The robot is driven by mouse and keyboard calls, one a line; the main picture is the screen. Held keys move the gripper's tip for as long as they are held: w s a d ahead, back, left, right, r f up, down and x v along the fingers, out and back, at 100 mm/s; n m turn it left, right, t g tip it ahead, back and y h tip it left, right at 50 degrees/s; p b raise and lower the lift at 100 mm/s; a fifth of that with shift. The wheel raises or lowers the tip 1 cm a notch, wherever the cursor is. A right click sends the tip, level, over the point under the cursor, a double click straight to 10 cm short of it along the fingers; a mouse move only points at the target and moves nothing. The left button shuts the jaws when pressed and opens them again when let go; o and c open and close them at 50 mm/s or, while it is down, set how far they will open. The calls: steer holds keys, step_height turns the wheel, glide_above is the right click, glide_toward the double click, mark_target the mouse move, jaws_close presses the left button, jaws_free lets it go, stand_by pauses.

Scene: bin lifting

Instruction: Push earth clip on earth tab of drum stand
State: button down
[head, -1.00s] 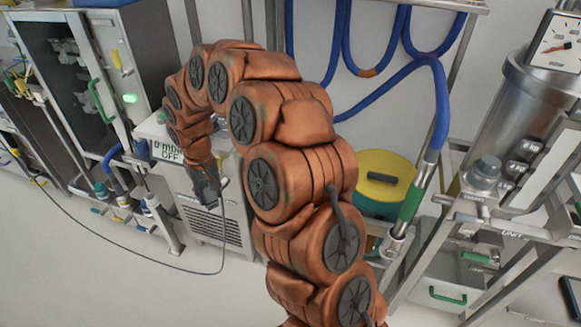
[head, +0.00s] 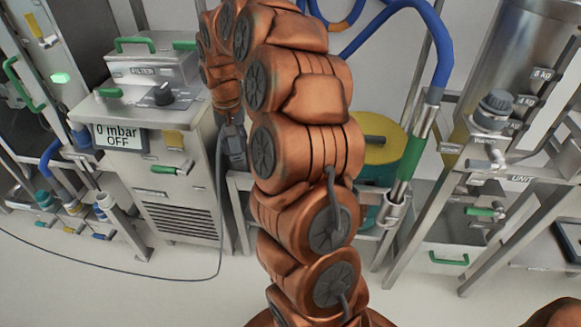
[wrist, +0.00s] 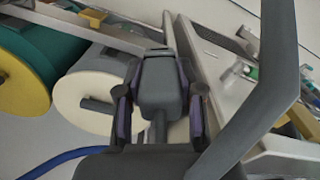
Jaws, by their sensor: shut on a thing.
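My gripper (head: 234,143) is shut on the dark grey earth clip (wrist: 160,88), which sits between its two fingers in the wrist view. A grey cable (head: 220,200) hangs from the clip down to the floor. In the head view my gripper is at the right side of the vacuum cabinet, left of the drum with a yellow lid (head: 383,145). The drum's metal stand (head: 240,183) is partly hidden behind my arm. In the wrist view a metal edge (wrist: 174,32) lies just beyond the clip's tip. I cannot make out the earth tab or whether the clip touches it.
The vacuum cabinet (head: 170,195), with its "0 mbar OFF" display (head: 121,137), stands close left of my gripper. A blue hose (head: 440,50) runs down right of the drum. A steel vessel and frame (head: 500,120) stand at the right. The floor in front is clear.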

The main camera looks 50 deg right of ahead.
steer(key=s+d+f+m+b, duration=0.55)
steer(key=s+d+b, duration=0.4)
steer(key=d, duration=0.25)
steer(key=shift+n, duration=0.35)
steer(key=shift+w+d+f+b, duration=0.15)
steer(key=shift+f+b, duration=0.95)
steer(key=shift+f, duration=1.55)
steer(key=shift+f+b, duration=0.4)
steer(key=shift+f, duration=1)
steer(key=shift+f+b, duration=0.35)
steer(key=shift+f, duration=0.75)
steer(key=shift+f, duration=1.05)
